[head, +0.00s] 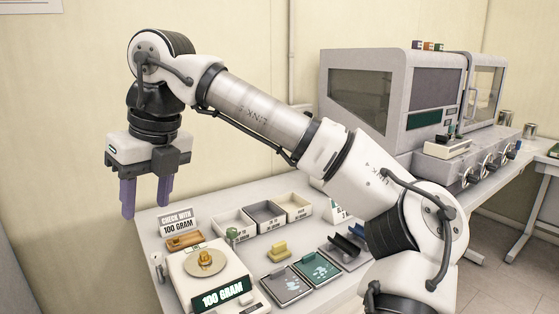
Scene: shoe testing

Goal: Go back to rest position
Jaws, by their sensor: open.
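My gripper (145,193) hangs at the left of the head view, fingers pointing down. Its two purple fingers are apart with nothing between them. It is in the air, above and to the left of the table's back left corner, clear of everything on it. My arm reaches across the view from the lower right to the upper left. A scale (214,272) reading "100 GRAM" stands below and to the right of the gripper, with a small brass weight (205,257) on its round pan.
A "CHECK WITH 100 GRAM" sign (177,221) and wooden box (185,241) stand behind the scale. A large grey machine (390,95) stands at the back right.

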